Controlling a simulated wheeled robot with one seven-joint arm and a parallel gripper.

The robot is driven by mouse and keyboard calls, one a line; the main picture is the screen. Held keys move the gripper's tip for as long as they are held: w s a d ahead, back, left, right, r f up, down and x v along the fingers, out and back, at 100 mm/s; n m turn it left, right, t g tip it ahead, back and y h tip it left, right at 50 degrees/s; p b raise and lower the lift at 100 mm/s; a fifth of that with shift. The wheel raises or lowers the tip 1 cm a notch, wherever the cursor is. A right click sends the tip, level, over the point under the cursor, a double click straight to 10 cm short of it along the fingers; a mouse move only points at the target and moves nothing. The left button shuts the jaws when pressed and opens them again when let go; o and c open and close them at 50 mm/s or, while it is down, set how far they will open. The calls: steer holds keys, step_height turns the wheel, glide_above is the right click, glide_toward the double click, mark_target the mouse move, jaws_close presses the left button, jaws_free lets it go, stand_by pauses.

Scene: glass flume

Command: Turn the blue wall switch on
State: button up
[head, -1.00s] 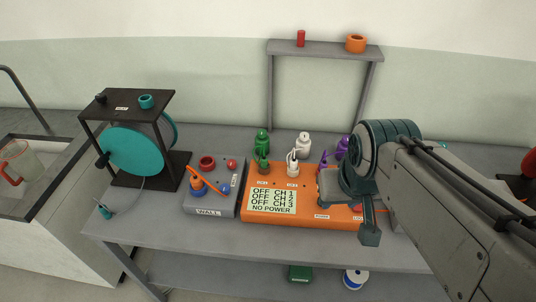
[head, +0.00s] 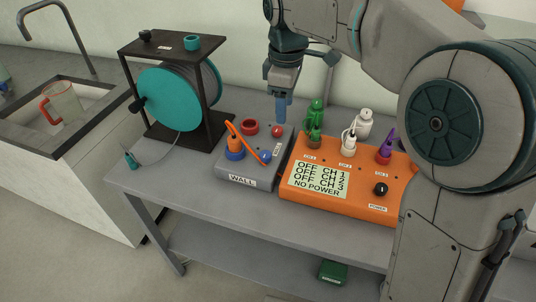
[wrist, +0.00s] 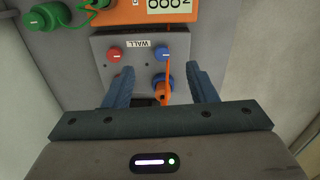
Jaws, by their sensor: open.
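The blue wall switch (head: 265,156) is a small round blue knob on the grey WALL box (head: 254,183). It also shows in the wrist view (wrist: 161,53), with the orange cord (wrist: 167,72) close beside it. An orange plug (head: 236,142) sits at a blue socket on the same box. A red knob (head: 278,131) and an empty-looking red socket (head: 249,127) are further back. My gripper (head: 281,112) points down near the back of the box, its fingers apart in the wrist view (wrist: 160,78) with nothing held. Its exact height is unclear.
The orange power box (head: 340,205) stands right of the WALL box; its display (head: 318,179) reads three channels OFF and NO POWER. Green, white and purple plugs stand on or behind it. A black-framed cable reel (head: 165,97) stands left. The bench front is clear.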

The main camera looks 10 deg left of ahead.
mark_target(266, 153)
steer(key=a+f+n, duration=0.1)
steer(key=f, duration=0.4)
steer(key=a+f+b, duration=0.1)
steer(key=a+f, duration=0.1)
steer(key=f, duration=0.4)
steer(key=w+a+f+n+b, duration=0.1)
steer(key=f, duration=0.4)
steer(key=shift+a+f+n+g, duration=0.3)
steer(key=shift+a+f, duration=0.05)
steer(key=c, duration=1)
